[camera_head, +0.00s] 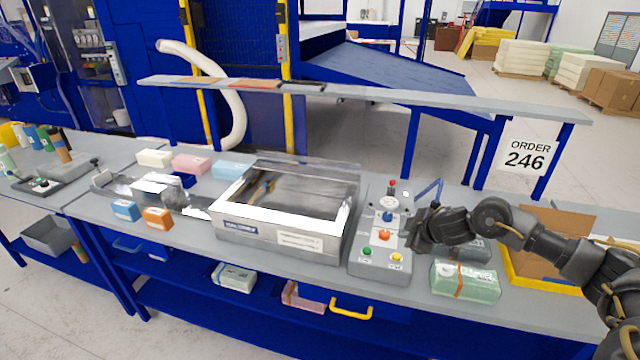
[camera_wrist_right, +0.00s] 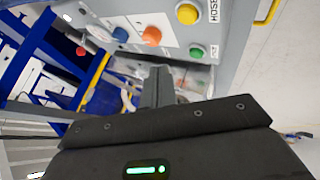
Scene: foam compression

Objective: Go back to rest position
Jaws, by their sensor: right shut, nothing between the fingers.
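My right gripper (camera_head: 422,240) is at the right side of the grey control box (camera_head: 372,262), its tip close to the panel; I cannot tell whether it touches. It is shut and empty. In the right wrist view its dark fingers (camera_wrist_right: 157,88) point toward the panel (camera_wrist_right: 232,25), where yellow, orange, green and blue buttons show. In the head view the panel has a red button on top, a blue knob, an orange-red button, and green and yellow buttons at the front. My left gripper is not in view.
A metal compression machine (camera_head: 270,240) with a clear lid stands left of the control box. Green wrapped foam (camera_head: 465,284) and a yellow-edged cardboard box (camera_head: 548,280) lie near my right arm. Coloured foam blocks (camera_head: 157,217) lie at left. A shelf (camera_head: 370,97) runs above the table's back.

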